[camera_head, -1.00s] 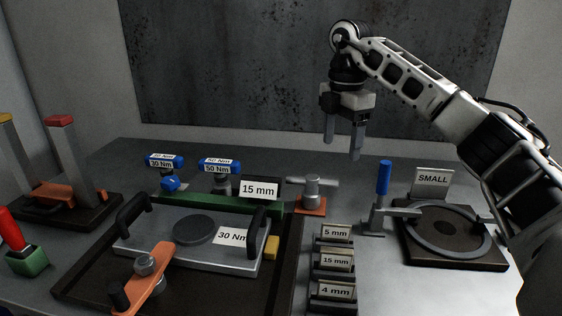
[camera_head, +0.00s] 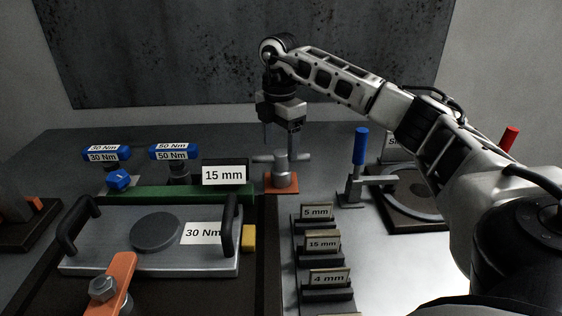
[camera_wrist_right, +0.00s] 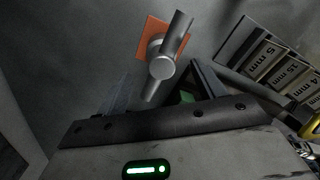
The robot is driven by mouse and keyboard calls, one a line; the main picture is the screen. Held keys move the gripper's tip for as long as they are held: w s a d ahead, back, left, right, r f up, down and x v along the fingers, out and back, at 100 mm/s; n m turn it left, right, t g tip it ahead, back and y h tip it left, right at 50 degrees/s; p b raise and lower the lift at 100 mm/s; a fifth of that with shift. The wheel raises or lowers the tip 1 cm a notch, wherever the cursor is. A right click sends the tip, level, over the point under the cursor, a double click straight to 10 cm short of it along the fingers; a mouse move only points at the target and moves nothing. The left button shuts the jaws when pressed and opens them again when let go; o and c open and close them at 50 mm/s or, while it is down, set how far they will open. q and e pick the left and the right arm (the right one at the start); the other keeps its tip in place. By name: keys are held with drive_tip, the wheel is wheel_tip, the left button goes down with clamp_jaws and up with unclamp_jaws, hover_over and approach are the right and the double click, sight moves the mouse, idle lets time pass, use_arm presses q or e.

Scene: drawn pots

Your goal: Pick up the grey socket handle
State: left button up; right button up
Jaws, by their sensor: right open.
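The grey socket handle (camera_head: 281,168) is a T shape with a round upright body and a crossbar. It stands upright on an orange base (camera_head: 281,186) at the back middle of the table. In the right wrist view the handle (camera_wrist_right: 162,68) is seen from above, its crossbar running diagonally across the orange base (camera_wrist_right: 150,38). My right gripper (camera_head: 281,146) is open, pointing down, right above and around the top of the handle; one finger overlaps the crossbar in the picture. Contact cannot be told. My left gripper is not in view.
A blue-handled clamp (camera_head: 360,150) stands to the right of the handle. Labelled socket holders (camera_head: 321,243) stand in front. A yellow block (camera_head: 249,238) sits beside the plate.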

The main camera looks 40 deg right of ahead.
sight(280, 152)
wheel_tip(280, 152, down, 5)
drive_tip(key=shift+s+f+p, duration=0.1)
drive_tip(key=shift+p, duration=0.35)
drive_tip(key=shift+c, duration=0.3)
drive_tip(key=c, duration=1.3)
drive_tip(key=shift+c, duration=0.2)
